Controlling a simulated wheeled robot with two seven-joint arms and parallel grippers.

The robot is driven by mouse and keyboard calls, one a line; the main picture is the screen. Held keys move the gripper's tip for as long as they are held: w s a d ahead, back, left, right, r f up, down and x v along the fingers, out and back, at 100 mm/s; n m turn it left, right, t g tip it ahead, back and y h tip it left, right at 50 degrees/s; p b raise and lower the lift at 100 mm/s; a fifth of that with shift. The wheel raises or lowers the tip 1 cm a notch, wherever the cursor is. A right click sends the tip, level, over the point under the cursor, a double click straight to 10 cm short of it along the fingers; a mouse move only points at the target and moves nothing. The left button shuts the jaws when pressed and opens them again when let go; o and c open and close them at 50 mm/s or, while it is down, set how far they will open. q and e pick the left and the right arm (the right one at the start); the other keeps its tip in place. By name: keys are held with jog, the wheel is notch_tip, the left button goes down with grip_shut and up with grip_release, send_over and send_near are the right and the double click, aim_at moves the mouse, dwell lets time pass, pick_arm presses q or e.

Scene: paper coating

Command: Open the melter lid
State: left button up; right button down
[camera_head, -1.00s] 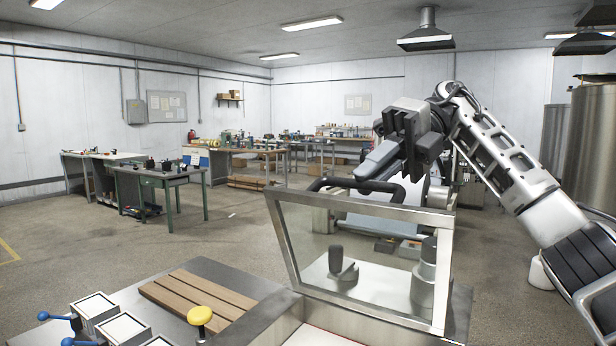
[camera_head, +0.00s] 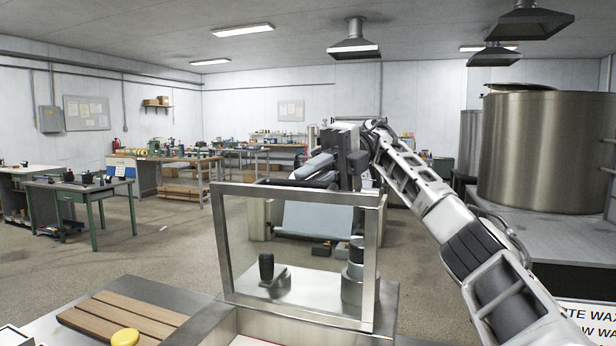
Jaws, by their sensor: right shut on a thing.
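The melter lid (camera_head: 369,262) is a clear pane in a metal frame, standing raised and close to upright at the front centre. Its black handle (camera_head: 292,183) runs along the far side of the top edge. My right gripper (camera_head: 350,178) is at the right end of this handle and is shut on it. The exact contact is hidden by the dark gripper body. My left gripper is not in view.
A slatted wooden board (camera_head: 120,315) and a yellow knob (camera_head: 125,338) are at the lower left. A black-handled piece (camera_head: 267,270) shows through the pane. A large steel tank (camera_head: 545,150) stands at the right. Workbenches (camera_head: 80,190) are far left.

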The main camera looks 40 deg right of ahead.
jog(key=c, duration=1.5)
grip_release()
jog(key=shift+o, duration=0.2)
pick_arm(q)
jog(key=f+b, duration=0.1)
jog(key=b, duration=0.3)
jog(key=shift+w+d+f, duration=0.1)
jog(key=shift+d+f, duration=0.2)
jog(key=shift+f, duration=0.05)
pick_arm(e)
jog(key=s+a+r, duration=0.9)
jog(key=s+r, duration=0.1)
jog(key=r, duration=0.3)
jog(key=shift+s+a, duration=0.2)
jog(key=shift+s, duration=0.05)
